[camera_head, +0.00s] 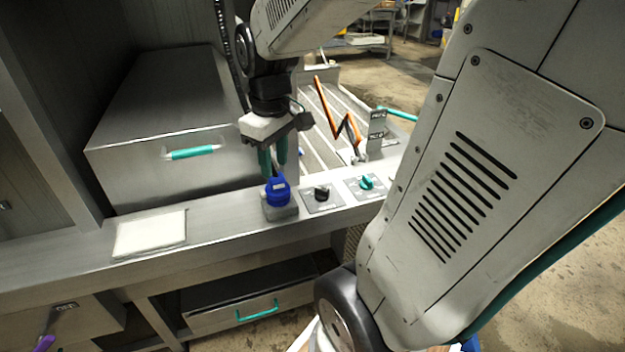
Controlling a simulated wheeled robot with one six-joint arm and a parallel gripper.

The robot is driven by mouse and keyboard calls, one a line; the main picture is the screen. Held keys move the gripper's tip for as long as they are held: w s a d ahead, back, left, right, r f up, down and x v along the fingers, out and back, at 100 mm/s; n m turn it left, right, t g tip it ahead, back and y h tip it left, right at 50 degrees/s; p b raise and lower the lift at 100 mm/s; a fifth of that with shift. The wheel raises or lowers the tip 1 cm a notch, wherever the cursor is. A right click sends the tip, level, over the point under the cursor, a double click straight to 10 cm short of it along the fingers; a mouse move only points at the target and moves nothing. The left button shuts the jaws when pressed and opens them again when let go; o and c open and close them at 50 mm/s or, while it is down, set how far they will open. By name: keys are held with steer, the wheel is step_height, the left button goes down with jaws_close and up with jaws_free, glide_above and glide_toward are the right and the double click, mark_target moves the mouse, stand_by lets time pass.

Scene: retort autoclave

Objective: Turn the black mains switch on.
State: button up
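The black mains switch (322,193) is a small black rotary knob on a square plate on the metal ledge, in the middle of the head view. My gripper (274,168) points down with two teal fingers, above and to the left of the black switch. A narrow gap shows between the fingers, and nothing is seen held in them. The fingertips are close over or just behind a blue knob (277,190) on a grey block; I cannot tell whether they touch it. The black switch is in plain view and apart from the gripper. Its label is too small to read.
A teal knob (366,183) on a similar plate sits right of the black switch. An orange bent lever (340,120) stands behind. A white cloth or pad (150,233) lies on the ledge at left. A steel box with a teal handle (190,152) stands behind the ledge.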

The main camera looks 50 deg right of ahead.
steer(key=w+d+f, duration=0.3)
steer(key=d+f, duration=0.2)
steer(key=d, duration=0.4)
steer(key=n, duration=0.1)
glide_above(322, 188)
steer(key=shift+g, duration=0.3)
steer(key=f, duration=0.6)
steer(key=shift+a+f, duration=0.15)
steer(key=shift+a, duration=0.05)
steer(key=shift+d+f, duration=0.15)
steer(key=shift+f, duration=0.2)
step_height(322, 188, down, 7)
steer(key=shift+f, duration=0.15)
jaws_close()
